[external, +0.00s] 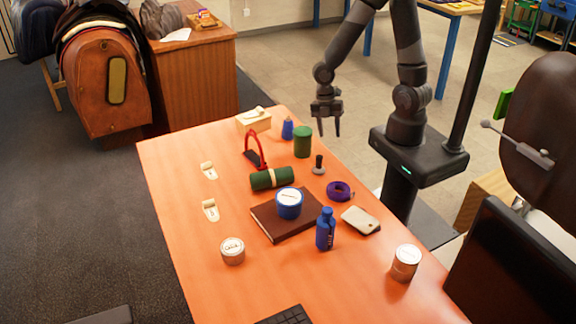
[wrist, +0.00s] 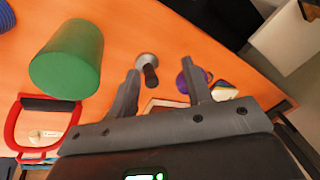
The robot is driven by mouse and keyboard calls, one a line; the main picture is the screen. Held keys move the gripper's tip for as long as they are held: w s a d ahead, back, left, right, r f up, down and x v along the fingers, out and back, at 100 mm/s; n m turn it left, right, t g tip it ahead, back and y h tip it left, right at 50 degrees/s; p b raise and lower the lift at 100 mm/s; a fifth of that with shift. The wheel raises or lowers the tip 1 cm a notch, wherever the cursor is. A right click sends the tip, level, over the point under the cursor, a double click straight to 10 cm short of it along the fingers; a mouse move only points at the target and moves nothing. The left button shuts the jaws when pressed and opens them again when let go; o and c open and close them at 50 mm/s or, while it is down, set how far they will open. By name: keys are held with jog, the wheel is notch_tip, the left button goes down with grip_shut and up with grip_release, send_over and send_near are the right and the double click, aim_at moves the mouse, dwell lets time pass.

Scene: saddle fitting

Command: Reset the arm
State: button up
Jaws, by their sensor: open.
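My gripper (external: 326,124) is open and empty, held in the air above the far right edge of the orange table (external: 190,262). In the wrist view its two fingers (wrist: 162,95) are spread apart with nothing between them. Beyond the fingertips a small stamp-like tool with a dark handle (wrist: 149,68) stands on the table; it also shows in the external view (external: 319,165). A green canister (external: 303,141) stands near my gripper and looks large in the wrist view (wrist: 68,60). A red stirrup-like loop (external: 255,152) is left of the canister.
A blue tin (external: 289,204) rests on a brown book (external: 262,224). A green roll (external: 272,179), blue bottle (external: 325,229), purple strap coil (external: 341,191), pale block (external: 361,220) and two tins (external: 232,251) (external: 405,263) are also on the table. The table's left side is mostly clear.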

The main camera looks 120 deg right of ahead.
jog(key=s+a+r+m+t+h, duration=0.1)
jog(key=s+a+r+m+t, duration=0.1)
jog(key=r, duration=0.5)
jog(key=s+a+r+m+t+h, duration=0.1)
jog(key=s+a+r+m+t, duration=0.1)
jog(key=r, duration=0.6)
jog(key=s+a+r+m+t+h, duration=0.1)
jog(key=s+a+r+m, duration=0.2)
jog(key=r+m, duration=0.2)
notch_tip(320, 180, up, 3)
jog(key=shift+a+f+t, duration=0.2)
jog(key=shift+a+t, duration=0.1)
jog(key=shift+t, duration=0.1)
